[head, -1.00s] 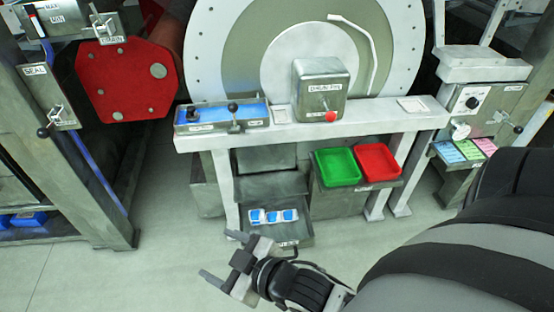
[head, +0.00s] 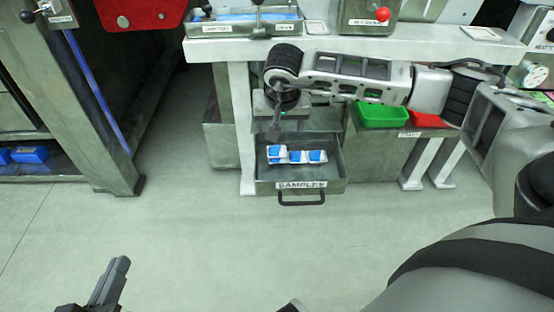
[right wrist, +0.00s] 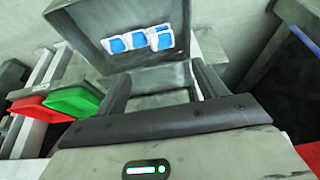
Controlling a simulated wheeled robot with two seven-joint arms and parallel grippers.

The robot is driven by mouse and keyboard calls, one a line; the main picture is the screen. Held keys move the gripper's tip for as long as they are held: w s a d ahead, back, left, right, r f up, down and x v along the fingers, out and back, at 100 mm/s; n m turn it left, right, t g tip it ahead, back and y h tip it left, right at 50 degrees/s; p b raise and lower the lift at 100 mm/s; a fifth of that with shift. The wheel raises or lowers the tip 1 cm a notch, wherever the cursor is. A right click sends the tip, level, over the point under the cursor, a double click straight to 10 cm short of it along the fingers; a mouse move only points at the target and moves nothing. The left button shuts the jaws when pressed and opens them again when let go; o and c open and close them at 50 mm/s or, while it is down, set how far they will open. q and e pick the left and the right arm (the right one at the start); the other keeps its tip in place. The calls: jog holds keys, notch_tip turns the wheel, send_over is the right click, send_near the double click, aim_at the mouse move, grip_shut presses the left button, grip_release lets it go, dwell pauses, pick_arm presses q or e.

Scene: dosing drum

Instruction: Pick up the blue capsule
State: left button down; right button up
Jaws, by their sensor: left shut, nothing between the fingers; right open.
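Several blue-and-white capsules (head: 297,157) lie in a row in the open drawer labelled SAMPLES (head: 331,176). The left one (head: 276,153) appears to sit slightly higher than the others. The right wrist view shows the blue capsules (right wrist: 138,40) inside the drawer, beyond the fingertips. My right gripper (head: 276,126) is above the rear of the drawer, pointing down. Its two fingers are apart and empty in the right wrist view (right wrist: 163,78). My left gripper (head: 112,278) is shut and empty at the lower left, over the floor, well away from the drawer.
A green tray (head: 383,115) and a red tray (head: 428,120) stand right of the drawer, partly behind my right arm. The white bench (head: 460,52) runs above the drawer. A grey frame (head: 90,130) stands at the left. The floor in front is clear.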

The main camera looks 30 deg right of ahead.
jog(key=b, duration=0.3)
send_near(277, 150)
notch_tip(277, 150, down, 3)
jog(key=b+x, duration=0.1)
jog(key=x, duration=0.2)
jog(key=b+x, duration=0.2)
jog(key=shift+w+d+f+b, duration=0.2)
jog(key=shift+w+d+b, duration=0.1)
jog(key=shift+w, duration=0.2)
pick_arm(q)
notch_tip(277, 150, up, 7)
jog(key=w+m+t+h, duration=0.2)
jog(key=t+h, duration=0.1)
jog(key=t, duration=0.1)
jog(key=shift+w+f+m+t, duration=0.15)
jog(key=shift+w+m+t, duration=0.05)
jog(key=shift+m+t, duration=0.1)
pick_arm(e)
jog(key=c, duration=0.7)
